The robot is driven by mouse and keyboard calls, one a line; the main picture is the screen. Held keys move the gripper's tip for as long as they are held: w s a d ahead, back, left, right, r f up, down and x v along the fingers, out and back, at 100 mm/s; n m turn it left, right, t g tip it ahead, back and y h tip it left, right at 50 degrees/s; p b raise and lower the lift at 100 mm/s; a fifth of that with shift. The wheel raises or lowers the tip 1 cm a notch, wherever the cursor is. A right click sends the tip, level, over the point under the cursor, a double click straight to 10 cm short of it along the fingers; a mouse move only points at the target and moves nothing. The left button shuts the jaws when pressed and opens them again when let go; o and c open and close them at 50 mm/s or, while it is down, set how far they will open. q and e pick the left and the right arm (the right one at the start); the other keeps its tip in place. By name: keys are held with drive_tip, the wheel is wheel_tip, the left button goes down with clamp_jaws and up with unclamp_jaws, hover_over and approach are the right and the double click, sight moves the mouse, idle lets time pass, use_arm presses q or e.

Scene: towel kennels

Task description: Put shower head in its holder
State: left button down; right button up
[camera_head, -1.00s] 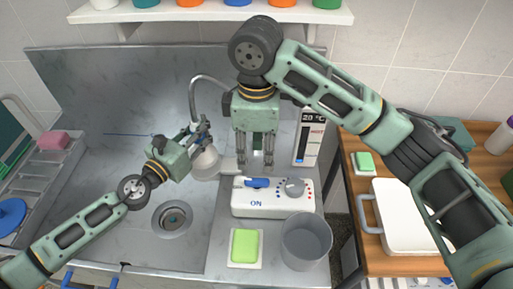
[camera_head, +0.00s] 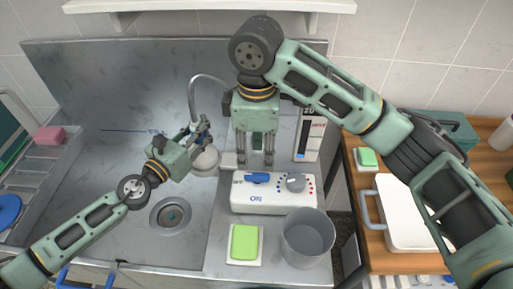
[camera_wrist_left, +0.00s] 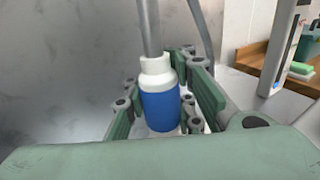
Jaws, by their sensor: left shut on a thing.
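My left gripper (camera_head: 203,137) is shut on the shower head. Its blue handle with a white collar (camera_wrist_left: 160,104) stands between the fingers in the left wrist view. The round white head (camera_head: 206,161) shows just below the gripper, above the right part of the sink. A grey hose (camera_head: 208,80) arches up from it. A small pale block (camera_head: 229,160), perhaps the holder, is just right of the head; I cannot tell whether they touch. My right gripper (camera_head: 255,160) points down with its fingers apart and empty, above the back of the control box.
The white control box (camera_head: 257,207) has a blue switch and a grey knob. A grey bucket (camera_head: 307,238) and a green sponge (camera_head: 243,242) are in front of it. A white display panel (camera_head: 309,135) stands right of my right gripper. The sink basin (camera_head: 125,170) is largely clear.

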use_arm(q)
drive_tip(key=shift+f, duration=0.15)
use_arm(e)
drive_tip(key=shift+f, duration=0.25)
use_arm(q)
drive_tip(key=shift+f+b, duration=0.4)
drive_tip(key=shift+b, duration=0.2)
use_arm(e)
drive_tip(key=shift+f, duration=0.35)
use_arm(q)
drive_tip(key=shift+f, duration=0.25)
use_arm(e)
drive_tip(key=shift+f, duration=0.25)
use_arm(q)
drive_tip(key=c, duration=1.5)
unclamp_jaws()
drive_tip(key=shift+c, duration=0.2)
drive_tip(key=shift+o, duration=0.8)
drive_tip(key=shift+f, duration=0.1)
